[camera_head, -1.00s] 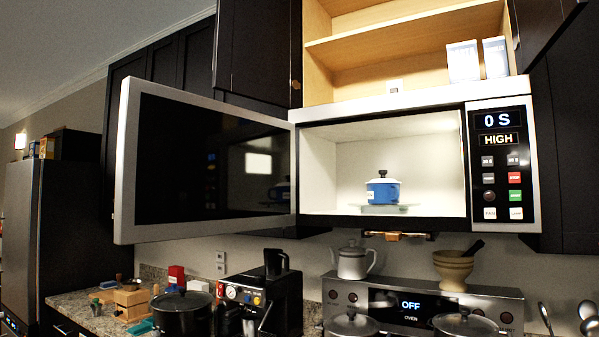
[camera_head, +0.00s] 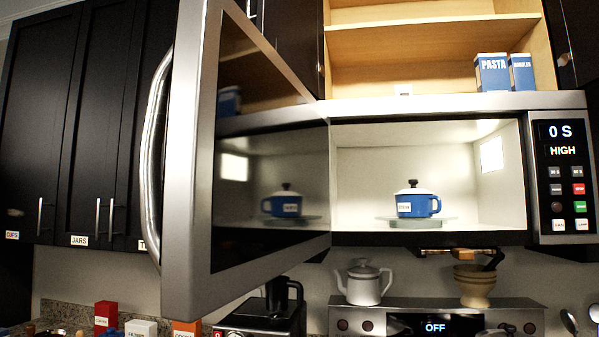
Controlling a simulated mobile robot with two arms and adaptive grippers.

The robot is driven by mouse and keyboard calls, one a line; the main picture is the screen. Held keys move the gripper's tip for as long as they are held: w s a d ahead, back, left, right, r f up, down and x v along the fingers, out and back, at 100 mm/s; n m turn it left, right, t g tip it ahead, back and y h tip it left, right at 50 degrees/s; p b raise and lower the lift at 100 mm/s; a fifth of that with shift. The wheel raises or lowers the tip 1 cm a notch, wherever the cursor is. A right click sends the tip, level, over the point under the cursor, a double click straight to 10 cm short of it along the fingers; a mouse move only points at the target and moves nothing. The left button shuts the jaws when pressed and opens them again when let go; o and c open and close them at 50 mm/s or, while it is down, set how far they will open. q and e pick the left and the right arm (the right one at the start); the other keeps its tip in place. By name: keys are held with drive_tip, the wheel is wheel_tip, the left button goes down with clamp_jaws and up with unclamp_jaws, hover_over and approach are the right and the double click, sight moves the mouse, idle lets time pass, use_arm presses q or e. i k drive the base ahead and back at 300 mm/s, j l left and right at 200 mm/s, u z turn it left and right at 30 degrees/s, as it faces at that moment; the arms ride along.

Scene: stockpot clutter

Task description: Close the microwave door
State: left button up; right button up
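The microwave (camera_head: 457,103) hangs above the stove, its lit cavity open to view. Its door (camera_head: 189,170) stands wide open on the left, hinged at the cavity's left side and jutting toward me. The curved door handle (camera_head: 153,150) shows on the door's outer face. A blue pot with a dark lid knob (camera_head: 417,201) sits on the glass turntable (camera_head: 420,222) inside, and the door's dark glass reflects it. The control panel (camera_head: 563,177) reads 0 S and HIGH. Neither of my grippers is in view.
An open wooden cabinet (camera_head: 430,52) with blue and white boxes (camera_head: 493,72) is above. Dark cabinets (camera_head: 75,130) stand left, behind the door. Below are a coffee machine (camera_head: 262,318), a white kettle (camera_head: 363,283), a mortar (camera_head: 475,287) and the oven panel (camera_head: 500,318).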

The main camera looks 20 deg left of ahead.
sight(243, 200)
drive_tip(key=j, duration=0.8)
drive_tip(key=k+j, duration=0.15)
drive_tip(key=j, duration=0.65)
drive_tip(key=k+j+z, duration=0.1)
drive_tip(key=k, duration=0.05)
